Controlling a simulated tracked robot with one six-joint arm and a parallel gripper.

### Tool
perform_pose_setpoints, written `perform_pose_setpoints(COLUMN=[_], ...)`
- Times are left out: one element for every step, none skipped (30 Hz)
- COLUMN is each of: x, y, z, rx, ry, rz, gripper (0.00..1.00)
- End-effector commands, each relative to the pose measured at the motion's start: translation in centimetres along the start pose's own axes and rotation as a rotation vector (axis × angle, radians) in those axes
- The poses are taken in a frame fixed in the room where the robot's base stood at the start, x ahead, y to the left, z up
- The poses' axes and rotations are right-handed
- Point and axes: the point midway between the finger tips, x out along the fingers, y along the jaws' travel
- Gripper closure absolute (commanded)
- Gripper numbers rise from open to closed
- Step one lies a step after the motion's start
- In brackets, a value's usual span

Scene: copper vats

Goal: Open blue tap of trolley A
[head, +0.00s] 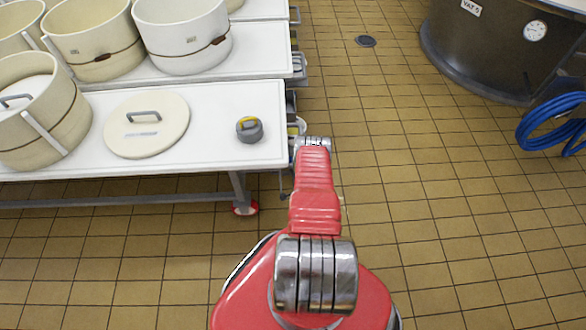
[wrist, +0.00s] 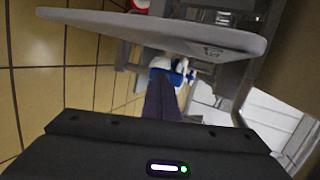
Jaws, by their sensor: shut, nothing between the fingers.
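A blue and white tap (wrist: 175,72) shows in the middle of the wrist view, below the pale edge of a trolley top (wrist: 120,27). My gripper (wrist: 163,88) is shut and empty, its dark fingers pointing at the tap. The fingertips overlap the tap's lower part in the picture; I cannot tell whether they touch it. They hide some of it, so how far the tap is turned is unclear. In the head view my arm reaches to the right end of the white trolley top (head: 215,160) and hides my gripper. No letter A is readable.
Cream moulds (head: 95,40), a round lid (head: 147,125) and a grey weight-like object (head: 250,130) are on the trolley tops. A dark vat (head: 470,60) and a coiled blue hose (head: 550,122) are at right. Tiled floor (head: 430,210) between is clear.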

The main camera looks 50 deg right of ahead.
Motion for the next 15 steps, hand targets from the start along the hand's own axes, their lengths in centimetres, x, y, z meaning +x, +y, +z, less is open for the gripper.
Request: perform_pose_setpoints(x=[0.0,0.0,0.0,0.0,0.0,0.0,0.0,0.0,0.1,0.1,0.2,0.3,0.5,0.7,1.0], y=[0.0,0.0,0.0,0.0,0.0,0.0,0.0,0.0,-0.1,-0.2,-0.3,-0.4,-0.7,-0.9,-1.1], z=[0.0,0.0,0.0,0.0,0.0,0.0,0.0,0.0,-0.1,-0.2,-0.4,-0.7,-1.0,-1.3,-1.5], rx=[0.000,0.000,0.000,0.000,0.000,0.000,0.000,0.000,0.000,0.000,0.000,0.001,0.001,0.001,0.002], ry=[0.000,0.000,0.000,0.000,0.000,0.000,0.000,0.000,0.001,0.001,0.001,0.003,0.005,0.006,0.007], rz=[0.000,0.000,0.000,0.001,0.000,0.000,0.000,0.000,0.000,0.000,-0.001,-0.001,-0.002,-0.003,-0.002], gripper=[1.00,1.00,1.00,1.00,1.00,1.00,1.00,1.00,1.00,1.00,1.00,1.00,1.00,1.00,1.00])
